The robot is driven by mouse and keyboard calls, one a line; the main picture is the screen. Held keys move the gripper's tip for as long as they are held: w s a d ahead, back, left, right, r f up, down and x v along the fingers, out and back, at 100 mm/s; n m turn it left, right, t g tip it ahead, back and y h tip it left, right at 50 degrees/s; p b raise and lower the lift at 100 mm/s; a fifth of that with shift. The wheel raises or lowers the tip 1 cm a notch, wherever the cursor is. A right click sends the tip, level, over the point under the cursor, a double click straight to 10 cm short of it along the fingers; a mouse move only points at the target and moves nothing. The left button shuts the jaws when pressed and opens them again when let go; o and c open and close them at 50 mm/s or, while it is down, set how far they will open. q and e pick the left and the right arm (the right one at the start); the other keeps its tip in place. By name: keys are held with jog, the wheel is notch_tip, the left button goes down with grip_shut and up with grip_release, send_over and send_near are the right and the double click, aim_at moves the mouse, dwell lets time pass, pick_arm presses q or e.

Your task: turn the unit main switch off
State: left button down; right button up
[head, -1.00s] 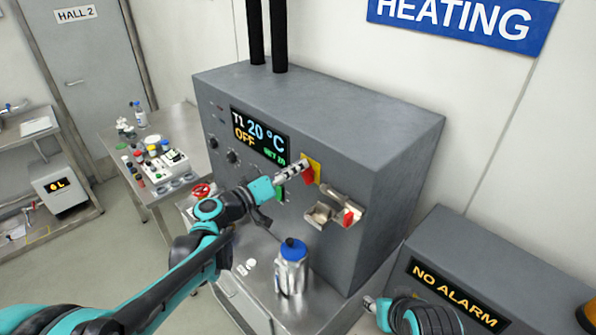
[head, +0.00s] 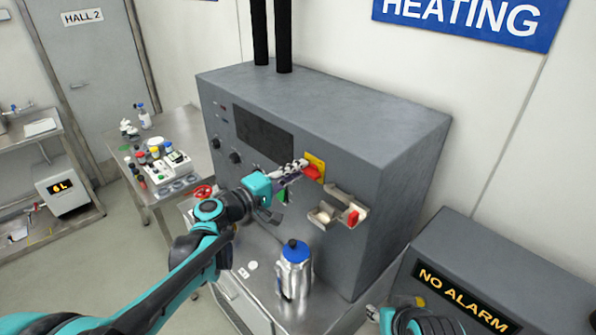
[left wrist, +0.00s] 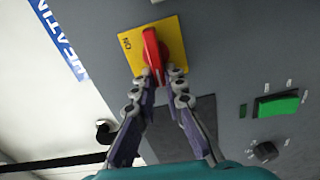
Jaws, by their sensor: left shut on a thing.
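The unit main switch is a red handle (head: 312,174) on a yellow plate (head: 317,160), on the front of the grey heating unit (head: 330,105). In the left wrist view the red handle (left wrist: 152,48) points away from the ON mark at the plate's left side. My left gripper (head: 302,165) is at the handle; in the left wrist view its fingertips (left wrist: 163,76) are shut on the handle's near end. The unit's display (head: 264,134) is dark. My right gripper (head: 373,312) shows only in part at the bottom right; its jaws are unclear.
A bottle with a blue cap (head: 293,268) stands on the steel bench below the switch. A NO ALARM box (head: 450,285) stands at the right.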

pick_arm(q)
jog(key=shift+f+n, duration=0.15)
jog(key=shift+n, duration=0.35)
jog(key=c, duration=1.6)
grip_release()
jog(key=shift+a, duration=0.1)
jog(key=v, duration=1.2)
